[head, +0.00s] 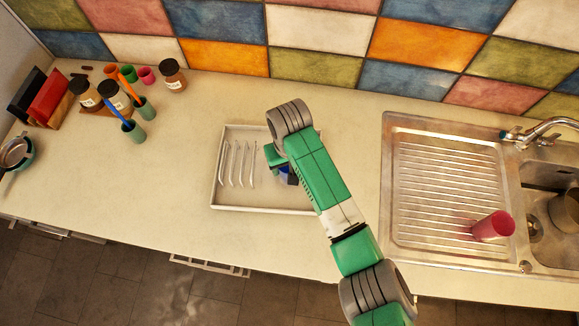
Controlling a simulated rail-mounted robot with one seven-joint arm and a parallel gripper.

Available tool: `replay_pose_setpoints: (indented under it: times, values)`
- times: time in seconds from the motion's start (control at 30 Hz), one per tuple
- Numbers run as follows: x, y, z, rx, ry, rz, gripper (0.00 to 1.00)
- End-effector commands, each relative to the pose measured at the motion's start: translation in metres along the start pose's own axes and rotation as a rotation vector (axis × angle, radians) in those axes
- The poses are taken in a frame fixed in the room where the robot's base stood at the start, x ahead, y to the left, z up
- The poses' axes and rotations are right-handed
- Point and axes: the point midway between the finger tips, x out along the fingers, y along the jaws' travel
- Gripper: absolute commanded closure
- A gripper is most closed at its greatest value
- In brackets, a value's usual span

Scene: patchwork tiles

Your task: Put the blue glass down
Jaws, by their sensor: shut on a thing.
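The blue glass (287,176) shows only as a small dark blue patch over the white tray (265,208), beside my green arm link. My gripper (281,170) is largely hidden behind my arm and is shut on the blue glass. I cannot tell whether the glass touches the tray floor or hangs above it, nor how it is tilted.
Several pieces of white cutlery (238,164) lie in the tray's left part. A red glass (493,226) lies on the drainboard (440,190) at right. Jars (172,76), cups (134,131) and a red stand (50,97) are at left. The counter between is clear.

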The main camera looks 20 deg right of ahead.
Motion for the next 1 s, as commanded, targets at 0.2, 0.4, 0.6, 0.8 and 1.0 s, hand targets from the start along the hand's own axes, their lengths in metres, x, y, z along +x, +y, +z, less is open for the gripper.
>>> replay_pose_setpoints:
  times: [0.2, 0.4, 0.6, 0.8, 1.0]
  values:
    - [0.026, 0.001, 0.001, 0.0, 0.0, 0.0, 0.68]
    - [0.027, 0.0, 0.001, 0.0, 0.0, 0.0, 0.68]
    - [0.028, 0.0, 0.001, -0.001, -0.001, 0.0, 0.18]
    - [0.028, 0.0, 0.001, -0.001, -0.001, 0.0, 0.18]
    - [0.002, 0.0, 0.0, -0.001, 0.003, -0.001, 0.18]
